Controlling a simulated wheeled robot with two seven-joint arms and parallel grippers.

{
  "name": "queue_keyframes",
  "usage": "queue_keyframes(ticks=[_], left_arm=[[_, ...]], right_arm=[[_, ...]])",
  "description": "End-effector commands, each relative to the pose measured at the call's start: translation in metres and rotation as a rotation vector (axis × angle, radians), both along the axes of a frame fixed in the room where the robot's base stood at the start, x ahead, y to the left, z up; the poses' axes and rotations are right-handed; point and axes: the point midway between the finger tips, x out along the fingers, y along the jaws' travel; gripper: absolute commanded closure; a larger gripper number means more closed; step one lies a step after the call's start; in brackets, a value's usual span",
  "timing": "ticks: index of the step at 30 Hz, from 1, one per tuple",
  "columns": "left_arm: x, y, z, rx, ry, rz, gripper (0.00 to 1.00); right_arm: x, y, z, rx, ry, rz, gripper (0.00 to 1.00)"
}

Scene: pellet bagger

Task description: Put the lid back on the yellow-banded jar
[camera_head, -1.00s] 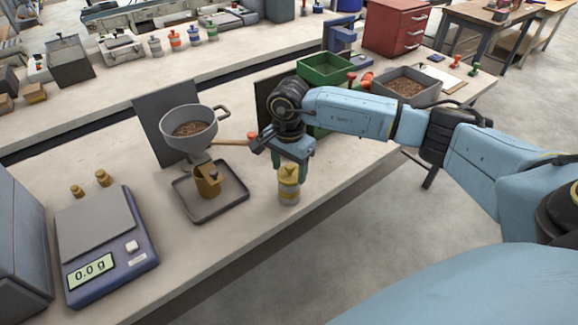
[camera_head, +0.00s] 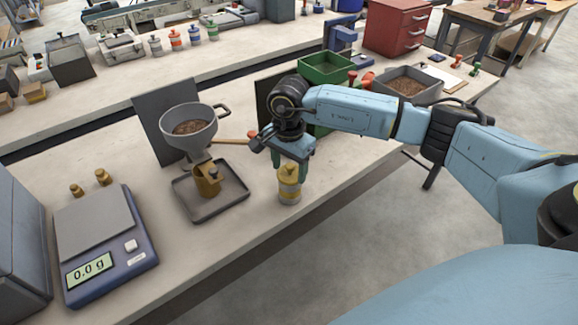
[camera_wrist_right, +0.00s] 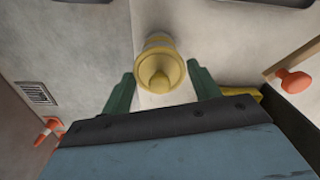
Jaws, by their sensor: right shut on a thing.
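The yellow-banded jar (camera_head: 289,197) stands upright near the front edge of the bench. Its yellow lid (camera_head: 289,174), with a small knob, is at the jar's mouth and looks level. Whether it is fully seated I cannot tell. In the right wrist view the lid (camera_wrist_right: 158,72) lies between the two green fingers and covers most of the jar (camera_wrist_right: 157,40). My right gripper (camera_head: 291,163) is shut on the lid from above; in the wrist view its fingers (camera_wrist_right: 161,90) are on either side of it. My left gripper is not in view.
Left of the jar is a grey tray (camera_head: 226,203) with a brass-coloured cup (camera_head: 207,181) under a funnel (camera_head: 190,130). A scale (camera_head: 105,245) reads 0.0 g. A green bin (camera_head: 327,66) and a grey pellet bin (camera_head: 425,98) stand behind my right arm.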

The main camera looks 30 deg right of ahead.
Motion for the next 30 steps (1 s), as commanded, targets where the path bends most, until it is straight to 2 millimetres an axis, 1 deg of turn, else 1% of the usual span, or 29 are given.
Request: queue_keyframes(ticks=[30], left_arm=[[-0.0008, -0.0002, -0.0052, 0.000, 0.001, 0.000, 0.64]], right_arm=[[-0.0001, 0.0000, -0.0027, 0.000, 0.000, 0.000, 0.64]])
